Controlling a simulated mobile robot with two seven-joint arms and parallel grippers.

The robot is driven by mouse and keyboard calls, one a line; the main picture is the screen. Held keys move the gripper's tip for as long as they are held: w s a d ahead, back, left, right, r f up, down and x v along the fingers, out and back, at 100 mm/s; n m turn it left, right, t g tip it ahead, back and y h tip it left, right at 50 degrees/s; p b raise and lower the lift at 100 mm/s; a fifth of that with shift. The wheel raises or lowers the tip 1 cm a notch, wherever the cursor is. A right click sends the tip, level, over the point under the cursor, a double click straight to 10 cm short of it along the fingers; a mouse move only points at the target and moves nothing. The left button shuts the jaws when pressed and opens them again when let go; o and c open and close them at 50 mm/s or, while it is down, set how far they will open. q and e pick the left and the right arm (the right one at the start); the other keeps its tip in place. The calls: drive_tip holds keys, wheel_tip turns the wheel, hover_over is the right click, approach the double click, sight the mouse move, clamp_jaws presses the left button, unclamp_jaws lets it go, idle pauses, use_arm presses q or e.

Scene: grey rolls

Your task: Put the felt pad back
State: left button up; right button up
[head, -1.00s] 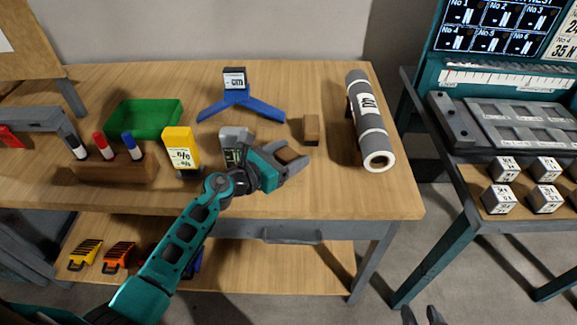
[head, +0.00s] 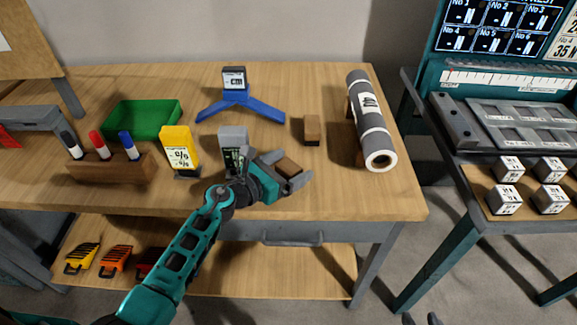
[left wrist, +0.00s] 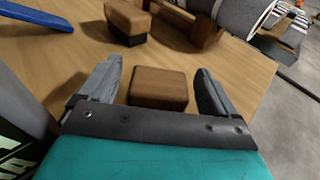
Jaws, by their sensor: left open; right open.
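Two small brown blocks are on the workbench, and I cannot tell for sure which is the felt pad. One block (head: 288,168) is between the fingers of my left gripper (head: 293,177); it also shows in the left wrist view (left wrist: 158,88), with a gap to each finger. My left gripper is open around it, and its lower part is hidden. The other block (head: 312,130) has a dark underside and stands just behind, also in the left wrist view (left wrist: 127,22). My right gripper (head: 420,319) shows only dark fingertips at the bottom edge, apart and empty.
A grey roll (head: 370,120) lies on a wooden cradle to the right. A grey labelled box (head: 233,148), a yellow box (head: 180,150), a marker block (head: 110,168), a green tray (head: 142,120) and a blue stand (head: 240,100) are leftward. The front right bench is clear.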

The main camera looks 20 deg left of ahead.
use_arm(q)
drive_tip(key=shift+r, duration=0.2)
drive_tip(key=v, duration=1.1)
drive_tip(key=shift+f+p, duration=0.15)
drive_tip(key=shift+p, duration=0.15)
drive_tip(key=shift+s+a+r, duration=0.2)
drive_tip(key=shift+s, duration=0.25)
